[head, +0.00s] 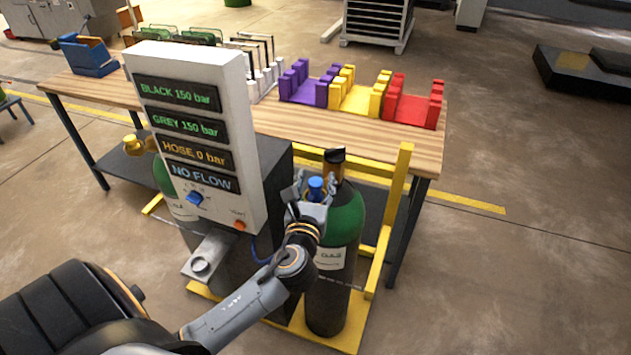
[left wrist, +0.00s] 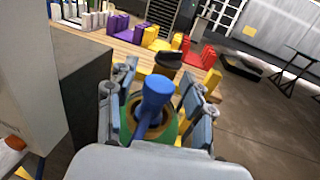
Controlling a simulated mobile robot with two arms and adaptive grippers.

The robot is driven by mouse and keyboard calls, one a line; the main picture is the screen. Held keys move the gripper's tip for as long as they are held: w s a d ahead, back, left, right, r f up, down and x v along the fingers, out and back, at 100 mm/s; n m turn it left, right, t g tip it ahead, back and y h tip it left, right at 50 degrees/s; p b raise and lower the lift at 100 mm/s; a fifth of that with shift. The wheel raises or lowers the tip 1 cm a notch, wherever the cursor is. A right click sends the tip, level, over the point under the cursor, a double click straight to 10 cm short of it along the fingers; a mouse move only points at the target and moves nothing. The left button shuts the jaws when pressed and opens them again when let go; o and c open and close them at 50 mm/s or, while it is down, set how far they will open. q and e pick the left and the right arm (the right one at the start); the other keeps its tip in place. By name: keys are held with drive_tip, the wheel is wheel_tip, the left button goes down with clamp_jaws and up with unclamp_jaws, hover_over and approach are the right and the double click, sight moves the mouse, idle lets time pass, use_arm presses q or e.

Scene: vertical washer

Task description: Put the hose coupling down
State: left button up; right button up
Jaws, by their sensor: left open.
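The blue hose coupling (head: 316,188) stands at the top of the green-shouldered gas cylinder (head: 340,222), in front of its brass valve with a black top (head: 334,162). My left gripper (head: 312,192) is around the coupling with its fingers apart. In the left wrist view the coupling (left wrist: 156,92) stands between the two open fingers (left wrist: 160,105), with a gap on each side. Its lower end is partly hidden, so I cannot tell what it rests on. My right gripper is not in view.
A white panel (head: 240,120) reading "HOSE 0 bar" and "NO FLOW" stands just left of my gripper. A yellow frame post (head: 388,215) rises to the right. Behind is a wooden table (head: 300,125) with purple, yellow and red holders (head: 408,105). Floor is free on the right.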

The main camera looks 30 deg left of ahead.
use_arm(q)
drive_tip(key=shift+s+d, duration=0.15)
drive_tip(key=shift+s, duration=0.15)
drive_tip(key=b+v, duration=0.3)
drive_tip(key=v, duration=0.8)
drive_tip(key=shift+s+r, duration=0.2)
